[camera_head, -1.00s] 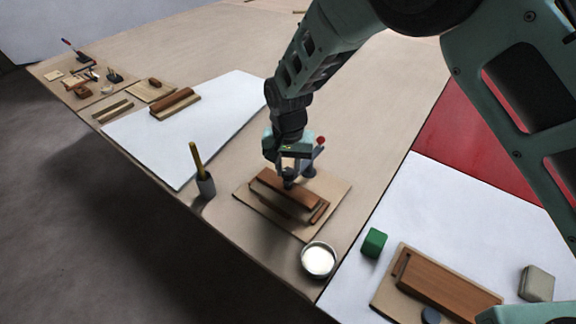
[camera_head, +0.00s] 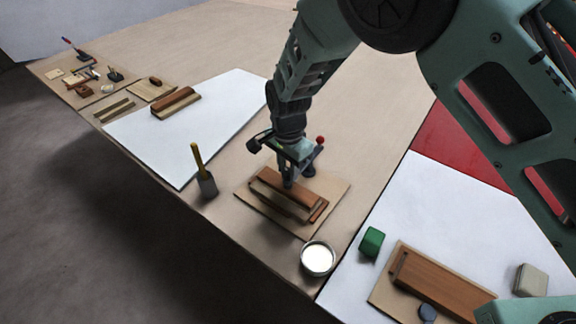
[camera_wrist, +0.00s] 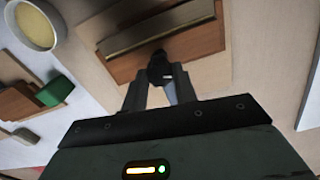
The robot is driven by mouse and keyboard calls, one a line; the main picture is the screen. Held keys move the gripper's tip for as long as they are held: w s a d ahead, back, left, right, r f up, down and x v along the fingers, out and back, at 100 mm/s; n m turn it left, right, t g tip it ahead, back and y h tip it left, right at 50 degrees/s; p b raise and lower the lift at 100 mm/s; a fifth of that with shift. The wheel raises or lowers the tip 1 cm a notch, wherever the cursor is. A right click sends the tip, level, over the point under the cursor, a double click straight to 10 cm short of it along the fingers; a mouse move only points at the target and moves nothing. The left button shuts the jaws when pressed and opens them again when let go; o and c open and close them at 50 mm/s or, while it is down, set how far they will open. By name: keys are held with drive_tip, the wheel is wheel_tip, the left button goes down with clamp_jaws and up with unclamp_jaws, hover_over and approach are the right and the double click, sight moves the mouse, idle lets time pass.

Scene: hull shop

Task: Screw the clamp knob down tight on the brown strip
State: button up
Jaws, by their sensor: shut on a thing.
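The brown strip (camera_head: 272,180) lies on a wooden block on a tan board (camera_head: 250,203) in the head view. My gripper (camera_head: 288,182) points down over the strip's middle. In the wrist view its fingers (camera_wrist: 160,92) are shut on a dark clamp knob (camera_wrist: 158,70), beside the brown wood (camera_wrist: 125,68). A dark clamp part (camera_head: 309,171) and a red ball tip (camera_head: 320,140) show just behind my gripper. My fingers and wrist hide most of the knob in the head view, so its contact with the strip cannot be told.
A cup of pale liquid (camera_head: 318,258) stands near the board's front corner. A green block (camera_head: 371,242) and another wooden assembly (camera_head: 445,282) lie on the white sheet at right.

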sight(288, 171)
drive_tip(key=shift+r, duration=0.1)
idle(0.3)
drive_tip(key=o, duration=1)
drive_tip(key=shift+c, duration=0.2)
drive_tip(key=shift+r, duration=0.1)
wheel_tip(288, 171, up, 17)
drive_tip(key=b, duration=0.2)
drive_tip(key=shift+r, duration=0.1)
drive_tip(key=s+d+n, duration=0.5)
drive_tip(key=s, duration=0.4)
drive_tip(key=s+d+n, duration=0.5)
drive_tip(key=s+n, duration=0.1)
drive_tip(key=s, duration=0.3)
drive_tip(key=s+d+n, duration=0.5)
drive_tip(key=s, duration=0.4)
drive_tip(key=shift+s+d+r+y, duration=0.25)
drive_tip(key=shift+d+r+y, duration=0.05)
drive_tip(key=shift+d, duration=0.1)
